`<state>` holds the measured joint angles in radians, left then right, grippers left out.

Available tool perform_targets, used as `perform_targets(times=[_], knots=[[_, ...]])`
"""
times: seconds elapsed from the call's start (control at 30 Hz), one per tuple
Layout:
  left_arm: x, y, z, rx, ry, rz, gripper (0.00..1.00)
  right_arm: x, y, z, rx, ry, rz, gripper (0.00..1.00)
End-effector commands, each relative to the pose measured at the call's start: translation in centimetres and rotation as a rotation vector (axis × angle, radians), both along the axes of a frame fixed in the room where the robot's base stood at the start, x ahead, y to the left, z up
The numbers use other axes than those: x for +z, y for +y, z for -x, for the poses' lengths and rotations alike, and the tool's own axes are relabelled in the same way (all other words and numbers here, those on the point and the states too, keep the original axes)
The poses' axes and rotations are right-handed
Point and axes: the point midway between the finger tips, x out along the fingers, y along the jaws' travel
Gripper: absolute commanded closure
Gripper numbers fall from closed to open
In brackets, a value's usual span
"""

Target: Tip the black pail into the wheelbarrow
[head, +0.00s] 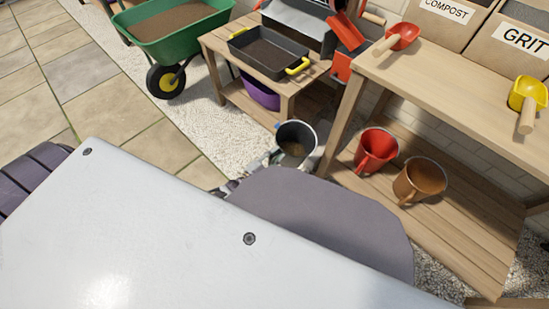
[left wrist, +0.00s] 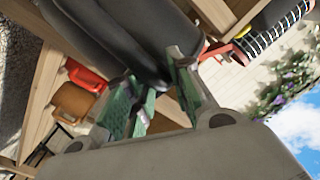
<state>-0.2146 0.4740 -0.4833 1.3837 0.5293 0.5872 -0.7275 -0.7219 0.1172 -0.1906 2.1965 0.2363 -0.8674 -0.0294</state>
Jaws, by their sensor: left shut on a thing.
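The black pail (head: 309,156) shows at the centre of the head view, next to the low wooden bench. Its mouth faces up toward the camera and brownish material shows inside. My left gripper (head: 268,160), partly hidden behind my arm, is at the pail's left side. In the left wrist view the green-padded fingers of my left gripper (left wrist: 154,90) are shut on the dark pail (left wrist: 125,35); the exact contact is hard to see. The green wheelbarrow (head: 185,45) stands at the upper left, apart from the pail, with dark soil in its tub. My right gripper is not in view.
A low bench (head: 222,50) with a black yellow-handled tray (head: 262,73) stands between pail and wheelbarrow. A taller table (head: 440,85) holds scoops and labelled boxes. Red (head: 376,150) and brown (head: 420,182) pails sit on its lower shelf. Paving (head: 60,90) is clear at left.

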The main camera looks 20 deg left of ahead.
Motion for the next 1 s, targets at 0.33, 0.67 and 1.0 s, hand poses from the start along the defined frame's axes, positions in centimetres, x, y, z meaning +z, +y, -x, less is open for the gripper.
perform_targets(times=[0.33, 0.67, 1.0], knots=[[5.5, -0.1, -1.1, 0.001, -0.009, 0.004, 1.00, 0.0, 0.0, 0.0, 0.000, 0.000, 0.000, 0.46], [11.3, -0.3, -2.3, 0.001, -0.010, 0.003, 1.00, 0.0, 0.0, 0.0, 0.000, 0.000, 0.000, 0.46], [18.4, -0.5, -3.7, 0.002, -0.013, 0.003, 1.00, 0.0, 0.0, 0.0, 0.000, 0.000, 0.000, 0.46]])
